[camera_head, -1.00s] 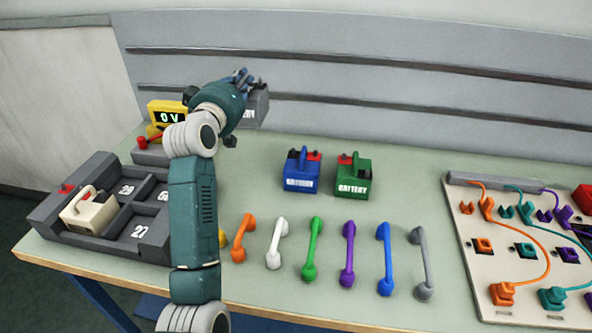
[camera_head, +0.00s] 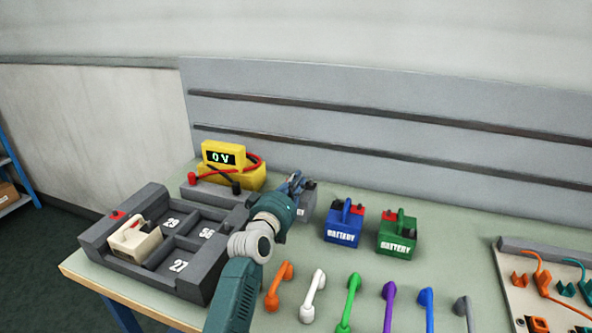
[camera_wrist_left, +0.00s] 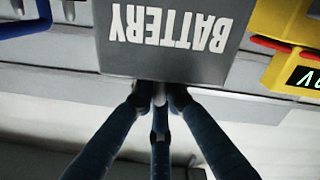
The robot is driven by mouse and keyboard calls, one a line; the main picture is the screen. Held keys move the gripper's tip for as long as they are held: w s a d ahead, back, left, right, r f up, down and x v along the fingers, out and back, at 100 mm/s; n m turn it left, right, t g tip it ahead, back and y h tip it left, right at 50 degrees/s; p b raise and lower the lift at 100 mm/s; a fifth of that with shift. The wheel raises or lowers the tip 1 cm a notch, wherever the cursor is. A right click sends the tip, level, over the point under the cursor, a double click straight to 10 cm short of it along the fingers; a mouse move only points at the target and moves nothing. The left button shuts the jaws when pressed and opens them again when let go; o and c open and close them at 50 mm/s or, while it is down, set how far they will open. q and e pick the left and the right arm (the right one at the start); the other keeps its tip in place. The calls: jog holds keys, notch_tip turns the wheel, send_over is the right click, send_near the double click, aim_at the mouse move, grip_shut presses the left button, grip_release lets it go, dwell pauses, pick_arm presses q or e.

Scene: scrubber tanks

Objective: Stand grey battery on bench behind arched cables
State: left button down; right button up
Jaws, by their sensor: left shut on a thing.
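The grey battery (camera_head: 308,204) is beside the blue battery's left, partly hidden by my left gripper (camera_head: 294,184). My left gripper is shut on it. In the left wrist view, the fingers (camera_wrist_left: 159,98) meet at the edge of the grey battery (camera_wrist_left: 170,58), whose white label appears upside down. I cannot tell whether its base touches the bench. The arched cables lie in a row in front: orange (camera_head: 279,285), white (camera_head: 313,296), green (camera_head: 349,303), purple (camera_head: 389,307), blue (camera_head: 427,310) and grey (camera_head: 463,312). My right gripper is not in view.
The blue battery (camera_head: 344,229) and green battery (camera_head: 398,239) stand on the bench (camera_head: 455,262). A yellow meter (camera_head: 222,152) reads 0 V at the back left. A dark divided tray (camera_head: 197,277) holds a cream battery (camera_head: 134,242). A cable board (camera_head: 507,281) is at the right.

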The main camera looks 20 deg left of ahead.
aim_at(292, 197)
pick_arm(q)
notch_tip(292, 197, down, 3)
jog(key=shift+f, duration=0.1)
jog(key=shift+a+f, duration=0.1)
jog(key=shift+f, duration=0.1)
jog(key=c, duration=2.2)
grip_release()
jog(key=shift+f, duration=0.5)
jog(key=o, duration=0.4)
jog(key=shift+s, duration=0.1)
jog(key=shift+o, duration=0.2)
jog(key=shift+r, duration=0.15)
jog(key=shift+s, duration=0.1)
